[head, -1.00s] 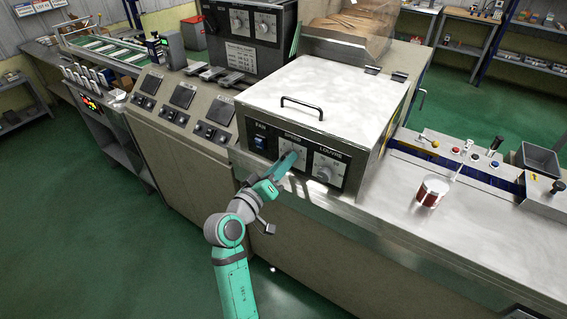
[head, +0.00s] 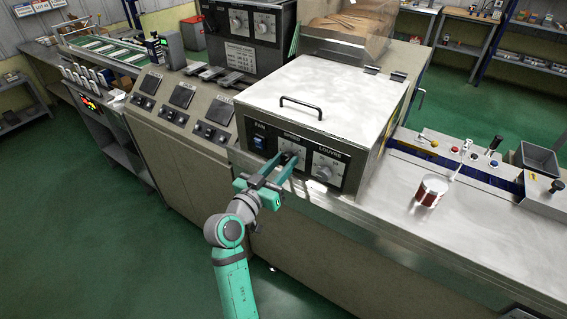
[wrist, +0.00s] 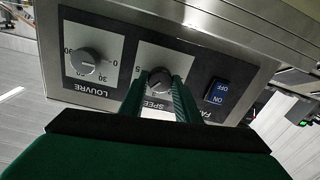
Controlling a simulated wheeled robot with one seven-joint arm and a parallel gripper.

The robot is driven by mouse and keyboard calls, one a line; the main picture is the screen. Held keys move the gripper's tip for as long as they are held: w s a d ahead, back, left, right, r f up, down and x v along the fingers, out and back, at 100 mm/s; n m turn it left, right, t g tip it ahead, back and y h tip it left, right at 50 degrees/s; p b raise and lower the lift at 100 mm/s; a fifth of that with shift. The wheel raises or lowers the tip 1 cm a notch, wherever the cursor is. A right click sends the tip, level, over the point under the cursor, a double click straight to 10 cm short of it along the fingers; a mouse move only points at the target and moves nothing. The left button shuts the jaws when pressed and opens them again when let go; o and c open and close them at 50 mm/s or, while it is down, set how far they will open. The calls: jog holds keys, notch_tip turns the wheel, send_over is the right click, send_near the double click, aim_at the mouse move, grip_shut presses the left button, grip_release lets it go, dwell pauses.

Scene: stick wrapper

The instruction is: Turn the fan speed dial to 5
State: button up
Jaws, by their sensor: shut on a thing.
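The plate shows a "5" to the left of the knob in the upside-down wrist view. Most of the other numbers and the pointer's exact setting are hidden or too small to read.
The louvre dial (wrist: 86,61) is beside the speed dial, and the blue fan switch (wrist: 217,91) is on its other side. The panel is on a metal box (head: 320,100) with a handle.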

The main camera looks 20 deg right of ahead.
jog(key=m, duration=0.5)
jog(key=shift+f+m, duration=0.15)
jog(key=shift+m, duration=0.15)
jog(key=m, duration=0.4)
jog(key=shift+m, duration=0.4)
jog(key=o, duration=1)
jog(key=shift+o, duration=0.2)
jog(key=shift+a, duration=0.1)
jog(key=v, duration=1)
jog(key=shift+s+a, duration=0.15)
jog(key=shift+a, duration=0.15)
